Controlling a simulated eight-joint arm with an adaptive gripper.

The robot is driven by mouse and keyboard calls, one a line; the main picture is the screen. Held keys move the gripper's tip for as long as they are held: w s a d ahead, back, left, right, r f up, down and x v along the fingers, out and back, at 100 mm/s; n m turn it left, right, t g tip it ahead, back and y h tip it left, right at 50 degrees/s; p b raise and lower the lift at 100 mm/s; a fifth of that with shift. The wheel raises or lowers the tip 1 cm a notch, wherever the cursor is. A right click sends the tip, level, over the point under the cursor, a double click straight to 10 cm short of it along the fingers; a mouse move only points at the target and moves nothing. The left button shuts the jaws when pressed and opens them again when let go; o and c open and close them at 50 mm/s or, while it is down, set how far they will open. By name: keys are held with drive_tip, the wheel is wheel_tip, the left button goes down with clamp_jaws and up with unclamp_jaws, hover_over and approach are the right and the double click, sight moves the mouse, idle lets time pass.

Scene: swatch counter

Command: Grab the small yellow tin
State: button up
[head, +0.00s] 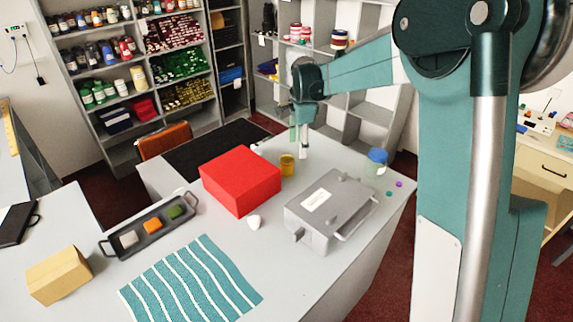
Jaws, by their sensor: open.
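The small yellow tin (287,164) stands upright on the grey counter, just right of the red box and behind the grey metal device. My gripper (304,151) points down from the end of my arm, above and slightly right of the tin. It is open and empty, and it appears apart from the tin. The fingers are small in this view, so their exact height over the counter is hard to tell.
A red box (240,180) stands left of the tin. A grey metal device (327,212) sits in front. A blue-lidded jar (376,163) is at the right. A dark tray (151,229), striped cloth (190,283), white object (254,222) and tan box (58,275) lie nearer.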

sight(286, 159)
drive_tip(key=w+a+f+m, duration=0.1)
drive_tip(key=w, duration=0.1)
drive_tip(key=w+a+f+p, duration=0.1)
drive_tip(key=f, duration=0.1)
drive_tip(key=w+a+f+m+g+p, duration=0.1)
drive_tip(key=w+a+f, duration=0.1)
drive_tip(key=shift+w+m, duration=0.3)
drive_tip(key=shift+w, duration=0.05)
drive_tip(key=shift+w+a+f+p, duration=0.4)
drive_tip(key=shift+f, duration=0.25)
drive_tip(key=shift+f, duration=0.1)
drive_tip(key=shift+f, duration=1.2)
drive_tip(key=shift+f, duration=0.1)
drive_tip(key=shift+s+f+p, duration=0.2)
drive_tip(key=shift+f+p, duration=0.15)
drive_tip(key=shift+f, duration=2.15)
drive_tip(key=shift+a, duration=0.1)
drive_tip(key=c, duration=1.1)
